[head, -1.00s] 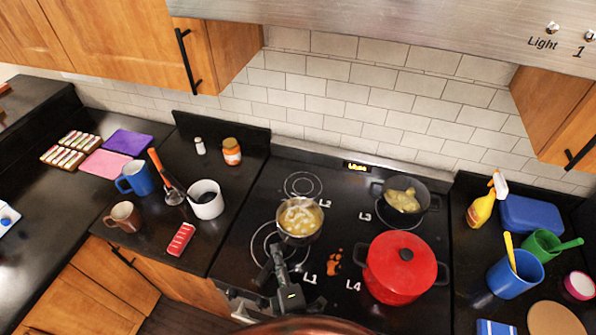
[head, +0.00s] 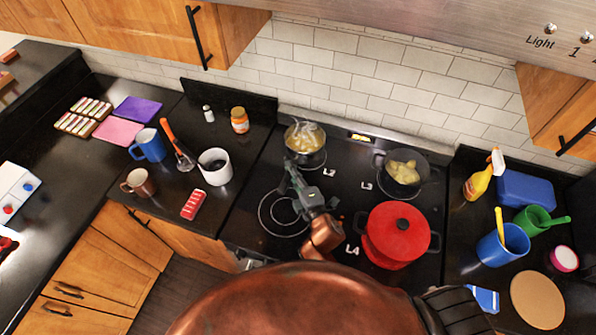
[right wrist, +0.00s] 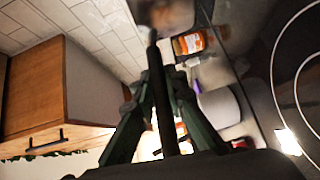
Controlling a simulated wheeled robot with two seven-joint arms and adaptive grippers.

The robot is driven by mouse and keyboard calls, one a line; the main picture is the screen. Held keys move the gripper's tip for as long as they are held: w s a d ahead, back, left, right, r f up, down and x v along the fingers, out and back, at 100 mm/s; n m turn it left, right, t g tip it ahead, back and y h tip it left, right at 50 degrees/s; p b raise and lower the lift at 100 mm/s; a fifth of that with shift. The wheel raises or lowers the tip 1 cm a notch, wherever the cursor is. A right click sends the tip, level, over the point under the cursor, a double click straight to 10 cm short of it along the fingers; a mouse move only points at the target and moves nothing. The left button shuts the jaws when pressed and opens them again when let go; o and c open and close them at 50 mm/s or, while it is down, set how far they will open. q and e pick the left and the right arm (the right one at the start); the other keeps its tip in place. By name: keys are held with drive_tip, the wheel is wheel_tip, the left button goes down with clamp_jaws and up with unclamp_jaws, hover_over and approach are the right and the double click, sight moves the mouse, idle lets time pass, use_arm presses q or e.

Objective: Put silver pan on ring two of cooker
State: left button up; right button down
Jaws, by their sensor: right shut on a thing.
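The silver pan (head: 305,154), with yellowish food in it and steam rising, is at the back left of the black cooker (head: 345,215). It covers the spot of ring two, by the label L2; I cannot tell whether it rests there or hovers just above. My right gripper (head: 290,170) is shut on the pan's handle at the front left. In the right wrist view the dark handle (right wrist: 161,95) runs between the fingers. Ring one (head: 283,213) is bare, partly behind my right arm. My left gripper is not in view.
A dark pot with yellow food (head: 404,171) stands back right on the cooker, and a red lidded pot (head: 398,234) front right. The tiled wall is close behind.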

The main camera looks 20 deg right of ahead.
drive_tip(key=w+d+f, duration=0.1)
drive_tip(key=f, duration=0.1)
drive_tip(key=w+d+f, duration=0.1)
drive_tip(key=f, duration=0.2)
drive_tip(key=w+f+b, duration=0.1)
drive_tip(key=w+f, duration=0.1)
drive_tip(key=shift+d+f, duration=0.35)
drive_tip(key=shift+d, duration=0.05)
drive_tip(key=shift+f, duration=0.4)
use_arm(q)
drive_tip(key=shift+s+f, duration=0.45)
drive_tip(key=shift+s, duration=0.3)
use_arm(e)
drive_tip(key=shift+f, duration=0.1)
drive_tip(key=shift+f, duration=0.15)
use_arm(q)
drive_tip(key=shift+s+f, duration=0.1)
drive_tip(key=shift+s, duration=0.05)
use_arm(e)
drive_tip(key=c, duration=2)
unclamp_jaws()
drive_tip(key=shift+o, duration=0.2)
